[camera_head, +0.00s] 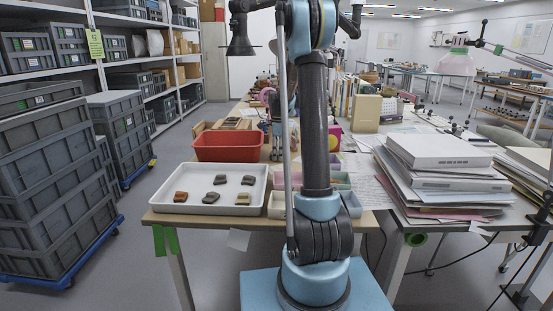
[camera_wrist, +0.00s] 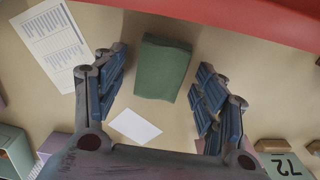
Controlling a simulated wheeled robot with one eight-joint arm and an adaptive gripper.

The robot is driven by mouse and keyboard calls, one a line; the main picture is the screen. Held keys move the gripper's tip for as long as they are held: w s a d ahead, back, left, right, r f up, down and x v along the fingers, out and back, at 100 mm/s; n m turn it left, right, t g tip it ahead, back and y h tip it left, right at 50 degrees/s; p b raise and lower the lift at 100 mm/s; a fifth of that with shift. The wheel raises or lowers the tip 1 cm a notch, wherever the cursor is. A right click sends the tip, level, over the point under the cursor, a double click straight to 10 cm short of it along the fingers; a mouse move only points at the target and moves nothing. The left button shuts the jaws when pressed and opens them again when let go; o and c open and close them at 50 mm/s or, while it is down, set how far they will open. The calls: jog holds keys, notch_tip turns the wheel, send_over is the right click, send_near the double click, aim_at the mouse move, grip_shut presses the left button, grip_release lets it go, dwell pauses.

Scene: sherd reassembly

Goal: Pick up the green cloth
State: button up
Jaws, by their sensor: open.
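The green cloth (camera_wrist: 162,68) shows in the wrist view as a folded, block-like piece on the tan tabletop. My gripper (camera_wrist: 158,80) is open, with one blue-padded finger on each side of the cloth in the picture. Gaps of bare table show between the cloth and both fingers. Nothing is held. How high the fingers are above the cloth is hard to judge. In the head view I cannot make out the cloth, and my arm covers the middle of the table.
A red bin (camera_head: 228,146) borders the cloth's far side in the wrist view (camera_wrist: 250,18). A white tray of sherds (camera_head: 249,192) stands at the table's front left.

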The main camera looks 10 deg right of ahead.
jog(key=shift+c, duration=0.2)
jog(key=c, duration=1.1)
notch_tip(320, 180, up, 10)
jog(key=shift+r, duration=0.1)
jog(key=shift+o, duration=1.1)
jog(key=shift+c, duration=0.6)
